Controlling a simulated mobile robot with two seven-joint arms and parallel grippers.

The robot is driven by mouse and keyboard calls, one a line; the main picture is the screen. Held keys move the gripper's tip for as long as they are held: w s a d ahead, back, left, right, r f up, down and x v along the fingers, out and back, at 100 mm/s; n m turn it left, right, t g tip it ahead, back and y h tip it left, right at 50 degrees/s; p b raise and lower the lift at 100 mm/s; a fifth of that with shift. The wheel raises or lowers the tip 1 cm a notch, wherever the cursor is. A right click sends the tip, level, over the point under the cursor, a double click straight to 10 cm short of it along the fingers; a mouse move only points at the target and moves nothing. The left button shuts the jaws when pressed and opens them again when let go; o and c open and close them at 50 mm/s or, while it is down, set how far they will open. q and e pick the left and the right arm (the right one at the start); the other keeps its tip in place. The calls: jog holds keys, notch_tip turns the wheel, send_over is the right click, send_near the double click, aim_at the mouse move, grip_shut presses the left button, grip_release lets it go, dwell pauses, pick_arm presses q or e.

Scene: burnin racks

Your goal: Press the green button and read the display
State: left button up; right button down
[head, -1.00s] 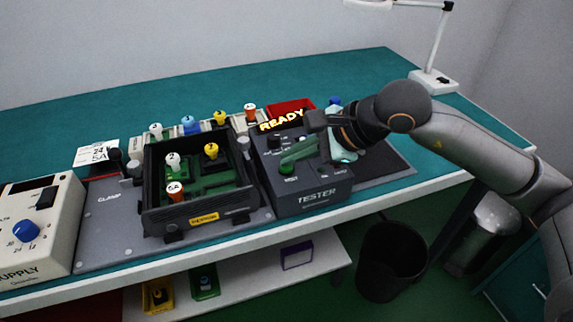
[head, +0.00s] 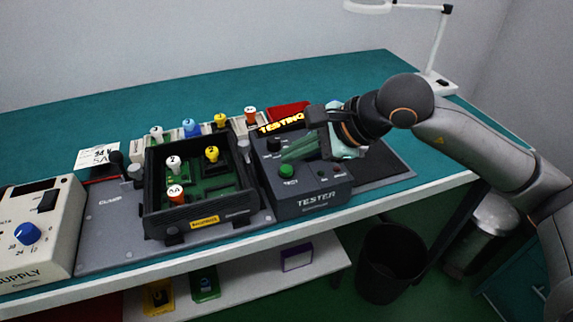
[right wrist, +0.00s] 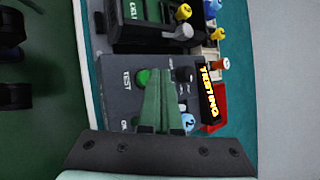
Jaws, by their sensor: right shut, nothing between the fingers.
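The tester (head: 315,202) is a dark grey box on the bench with a green button (head: 287,171) on its top. Its display (head: 281,123) reads "TESTING" in yellow letters. In the right wrist view the button (right wrist: 143,79) and the display (right wrist: 208,92) both show. My right gripper (head: 290,154) is over the tester, its green fingers shut and empty. In the head view the fingertips are just above the button and apart from it. In the right wrist view the fingertips (right wrist: 158,72) lie beside the button. My left gripper is not in view.
A black frame (head: 205,220) with a green board and several coloured knobs stands left of the tester. A cream supply box (head: 62,235) is at the far left. A red bin (head: 290,109) is behind the tester. A lamp (head: 440,60) stands at the back right.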

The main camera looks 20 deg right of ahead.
aim_at(294, 175)
notch_tip(294, 175, up, 5)
jog(key=p, duration=0.3)
dwell(0.4)
dwell(0.6)
